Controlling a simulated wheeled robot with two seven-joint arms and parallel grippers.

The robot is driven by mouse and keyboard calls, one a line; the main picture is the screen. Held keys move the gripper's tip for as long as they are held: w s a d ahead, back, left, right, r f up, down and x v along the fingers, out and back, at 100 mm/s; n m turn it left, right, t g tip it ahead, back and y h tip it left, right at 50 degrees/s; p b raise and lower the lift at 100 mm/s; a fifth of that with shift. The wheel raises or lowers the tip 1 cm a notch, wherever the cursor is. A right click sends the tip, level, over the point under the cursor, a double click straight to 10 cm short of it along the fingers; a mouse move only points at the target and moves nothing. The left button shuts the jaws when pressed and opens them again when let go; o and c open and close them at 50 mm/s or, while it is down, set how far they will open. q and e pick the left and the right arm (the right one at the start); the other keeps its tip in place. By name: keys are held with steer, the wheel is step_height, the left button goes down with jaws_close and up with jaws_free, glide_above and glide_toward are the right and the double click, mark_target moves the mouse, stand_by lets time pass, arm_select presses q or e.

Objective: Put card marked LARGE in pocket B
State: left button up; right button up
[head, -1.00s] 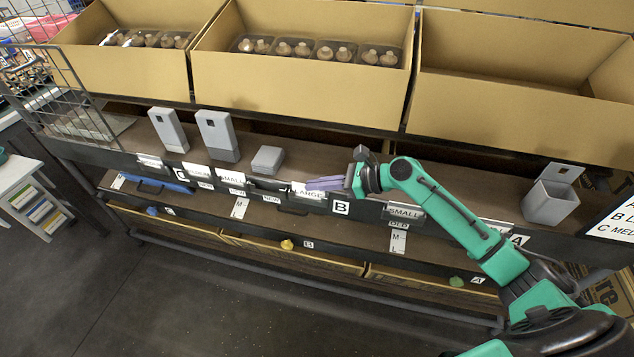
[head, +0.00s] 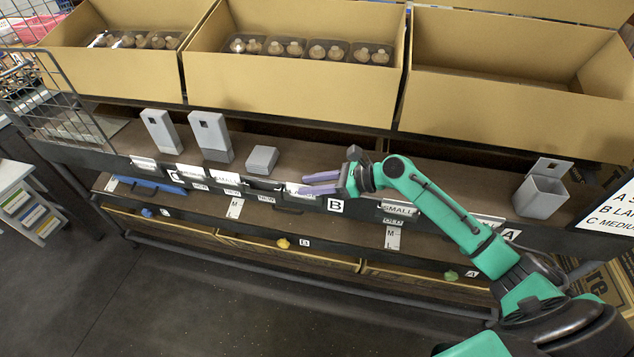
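My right gripper (head: 322,183) is at the shelf edge just up and left of the black-on-white B label (head: 335,205). Its two purple fingers are spread apart, pointing left. A white card (head: 294,188) shows at the pocket beside label B, partly hidden by the fingers; its print cannot be read now, but it read LARGE a second ago. It sits at the rail, and how deep it is in the pocket cannot be told. My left gripper is out of view.
Other white cards (head: 194,172) are at the rail near C. Grey holders (head: 210,137) and a low grey block (head: 262,159) stand on the shelf left of the gripper. A grey bin (head: 540,197) stands at right.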

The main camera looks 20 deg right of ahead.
steer(key=v, duration=1.4)
steer(key=shift+d+p, duration=0.2)
steer(key=shift+p, duration=0.1)
steer(key=shift+s, duration=0.15)
